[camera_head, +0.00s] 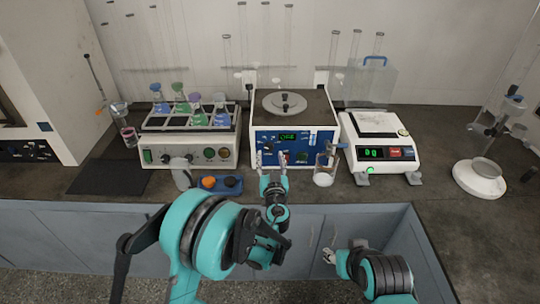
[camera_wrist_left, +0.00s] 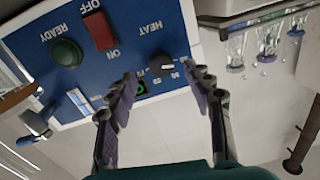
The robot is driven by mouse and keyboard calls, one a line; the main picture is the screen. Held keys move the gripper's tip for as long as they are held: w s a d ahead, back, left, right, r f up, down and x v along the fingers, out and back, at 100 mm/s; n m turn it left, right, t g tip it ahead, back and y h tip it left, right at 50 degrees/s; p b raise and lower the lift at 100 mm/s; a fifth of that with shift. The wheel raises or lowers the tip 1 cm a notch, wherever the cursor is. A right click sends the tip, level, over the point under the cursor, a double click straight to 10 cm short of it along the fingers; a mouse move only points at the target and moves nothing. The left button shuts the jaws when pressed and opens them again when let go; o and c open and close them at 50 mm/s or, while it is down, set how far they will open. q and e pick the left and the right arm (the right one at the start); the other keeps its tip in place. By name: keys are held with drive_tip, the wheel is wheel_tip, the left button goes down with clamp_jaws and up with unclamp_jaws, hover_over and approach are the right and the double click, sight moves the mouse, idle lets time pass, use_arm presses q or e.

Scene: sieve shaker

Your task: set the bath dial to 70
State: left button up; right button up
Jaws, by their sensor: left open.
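The bath (camera_head: 262,137) has a blue front and a round lid on top; its small display appears to read OFF. Its black dial (camera_wrist_left: 167,66), under the word HEAT, shows upside down in the left wrist view with small numbers around it. I cannot read its setting clearly. My left gripper (camera_head: 273,163) is open in front of the bath's panel. In the left wrist view its two fingers (camera_wrist_left: 162,78) stand either side of the dial; I cannot tell whether they touch it. My right gripper (camera_head: 329,256) is low at the front, away from the bath; its jaw state is unclear.
A red switch (camera_wrist_left: 99,30) and a green READY button (camera_wrist_left: 66,53) sit beside the dial. A glass beaker (camera_head: 324,176) stands close in front of the bath's right side. A flask shaker (camera_head: 190,153) stands left, a balance (camera_head: 384,158) right.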

sight(269, 148)
use_arm(q)
drive_tip(key=shift+w+a+b, duration=0.2)
drive_tip(key=shift+w+b, duration=0.2)
drive_tip(key=shift+w, duration=1.55)
drive_tip(key=c, duration=1.2)
drive_tip(key=shift+o, duration=0.2)
